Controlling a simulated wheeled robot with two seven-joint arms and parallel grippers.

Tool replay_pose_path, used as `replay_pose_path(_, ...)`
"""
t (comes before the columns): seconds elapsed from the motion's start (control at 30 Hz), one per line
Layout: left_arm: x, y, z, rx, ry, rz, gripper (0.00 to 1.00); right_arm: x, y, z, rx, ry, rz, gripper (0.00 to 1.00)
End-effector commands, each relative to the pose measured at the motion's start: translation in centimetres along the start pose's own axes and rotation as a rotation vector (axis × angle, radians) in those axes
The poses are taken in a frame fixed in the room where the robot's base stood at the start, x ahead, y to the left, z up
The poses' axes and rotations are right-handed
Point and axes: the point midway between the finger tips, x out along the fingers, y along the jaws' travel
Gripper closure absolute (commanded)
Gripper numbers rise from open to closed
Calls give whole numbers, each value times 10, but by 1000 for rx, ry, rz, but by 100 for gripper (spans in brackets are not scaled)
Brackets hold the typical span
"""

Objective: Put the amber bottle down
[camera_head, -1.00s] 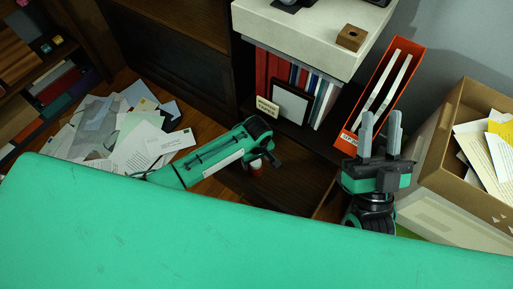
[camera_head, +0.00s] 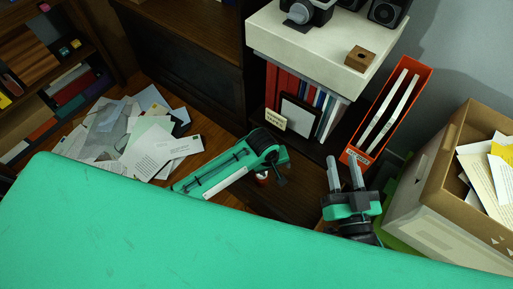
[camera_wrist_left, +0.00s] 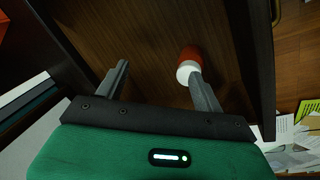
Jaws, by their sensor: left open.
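The amber bottle (camera_head: 262,179) shows in the head view as a small orange-and-white shape beside my left arm, partly hidden by it. In the left wrist view the bottle (camera_wrist_left: 188,58) is orange-red with a white cap, over a dark brown wooden surface. My left gripper (camera_wrist_left: 160,82) is open, and nothing is clamped between its fingers. The bottle's white end is close to the right-hand finger; I cannot tell whether they touch. In the head view the left fingertips are hidden. My right gripper (camera_head: 345,162) is open and empty in front of the orange file holder.
An orange file holder (camera_head: 418,80) and a cardboard box of papers (camera_head: 437,165) stand at the right. A white-topped shelf unit (camera_head: 310,45) holds a camera and a wooden block (camera_head: 360,58). Loose papers (camera_head: 135,135) cover the floor at left.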

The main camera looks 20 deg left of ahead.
Motion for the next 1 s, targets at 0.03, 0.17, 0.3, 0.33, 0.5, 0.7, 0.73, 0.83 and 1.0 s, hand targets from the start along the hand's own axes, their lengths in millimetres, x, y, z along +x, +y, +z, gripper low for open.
replay_pose_path(0.03,-3,7,15,52,15,91,31,0,0,0,0,0,0,64)
replay_pose_path(0.17,-26,29,34,203,131,327,31,0,0,0,0,1,0,64)
replay_pose_path(0.3,-68,42,44,342,327,532,31,0,0,0,0,1,0,64)
replay_pose_path(0.33,-79,43,46,369,378,568,31,0,0,0,0,1,0,64)
replay_pose_path(0.5,-152,36,47,506,714,704,31,0,0,-1,0,1,0,64)
replay_pose_path(0.7,-240,10,46,625,1118,713,31,0,0,0,0,2,0,64)
replay_pose_path(0.73,-250,6,47,638,1164,706,31,0,0,0,0,2,0,64)
replay_pose_path(0.83,-277,-4,48,671,1286,677,31,0,0,-1,0,2,0,64)
replay_pose_path(1.0,-295,-10,48,693,1367,654,31,0,0,-1,0,3,0,64)
